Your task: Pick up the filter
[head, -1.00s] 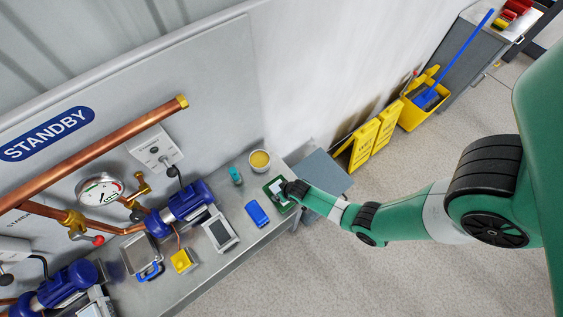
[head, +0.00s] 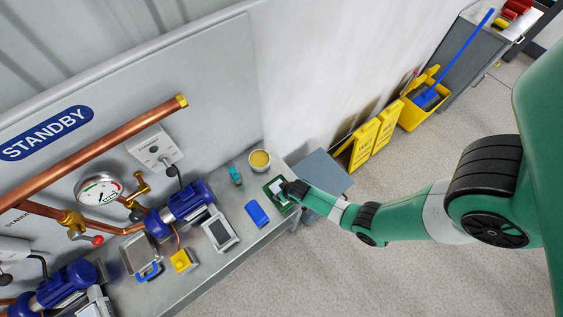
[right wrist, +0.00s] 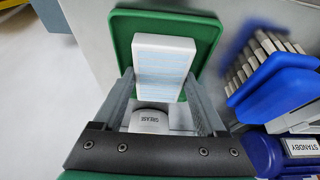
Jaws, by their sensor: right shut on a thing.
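The filter (right wrist: 163,62) is a white block with pale blue stripes. In the right wrist view it sits between the two fingers of my right gripper (right wrist: 160,92), which is shut on it. The green tray (right wrist: 124,30) lies behind the filter, and I cannot tell whether the two still touch. In the head view the filter (head: 276,187) is a small white patch over the green tray (head: 287,205), at the right end of the bench. My right gripper (head: 284,187) reaches it from the right and partly hides it. My left gripper is not in view.
A white tub with yellow contents (head: 260,160) stands close behind the tray. A blue item (head: 257,214) and a small teal item (head: 235,176) lie to the left. Blue pumps (head: 180,205) and copper pipes (head: 105,140) fill the bench's left side.

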